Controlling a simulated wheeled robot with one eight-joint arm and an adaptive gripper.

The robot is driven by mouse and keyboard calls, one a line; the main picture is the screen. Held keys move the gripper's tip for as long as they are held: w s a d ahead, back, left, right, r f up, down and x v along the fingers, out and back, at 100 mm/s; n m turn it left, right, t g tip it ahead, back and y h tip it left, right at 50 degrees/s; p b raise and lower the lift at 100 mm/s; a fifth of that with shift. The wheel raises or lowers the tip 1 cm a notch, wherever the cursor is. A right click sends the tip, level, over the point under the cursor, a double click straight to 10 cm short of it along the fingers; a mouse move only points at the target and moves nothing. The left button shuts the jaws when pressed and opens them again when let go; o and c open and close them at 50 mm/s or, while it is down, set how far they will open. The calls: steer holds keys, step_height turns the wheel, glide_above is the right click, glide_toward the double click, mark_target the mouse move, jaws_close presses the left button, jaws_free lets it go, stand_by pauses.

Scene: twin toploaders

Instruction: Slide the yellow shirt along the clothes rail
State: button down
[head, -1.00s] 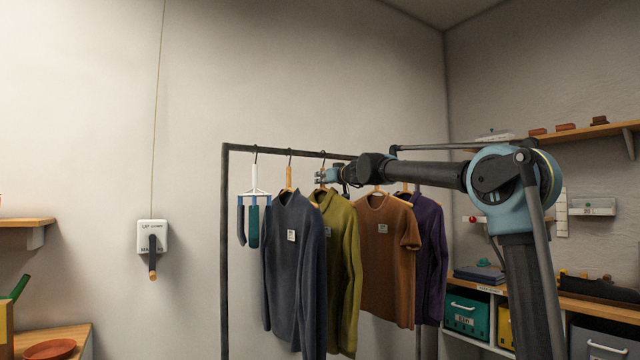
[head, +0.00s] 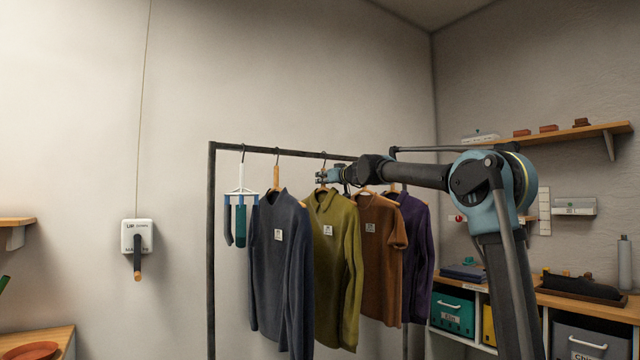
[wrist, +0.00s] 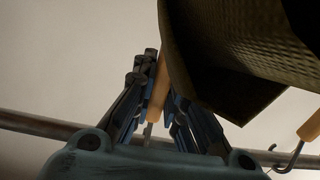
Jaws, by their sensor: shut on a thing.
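The yellow shirt (head: 336,255), an olive yellow with a small white tag, hangs on a wooden hanger from the dark clothes rail (head: 292,153). It hangs between the blue-grey shirt (head: 281,265) and the brown shirt (head: 377,250), overlapping the brown one's left side. My gripper (head: 322,178) is at the top of the yellow shirt, just below the rail. In the wrist view my gripper (wrist: 158,85) is shut on the shirt's wooden hanger (wrist: 159,90), with the yellow shirt's dark cloth (wrist: 240,50) beside it.
A purple shirt (head: 419,250) hangs right of the brown one. A small rack (head: 240,205) with blue and green pieces hangs at the rail's left end. A wall box with a lever (head: 137,240) is farther left. Shelves with bins (head: 453,312) stand at the right.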

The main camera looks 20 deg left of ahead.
steer(key=shift+w+d, duration=1.3)
steer(key=shift+w, duration=0.2)
steer(key=shift+f, duration=0.2)
stand_by(0.4)
steer(key=c, duration=1.5)
jaws_free()
steer(key=shift+c, duration=0.2)
steer(key=v, duration=1.2)
steer(key=shift+d, duration=0.1)
steer(key=v, duration=0.9)
steer(key=shift+s+d, duration=0.2)
steer(key=shift+d, duration=0.15)
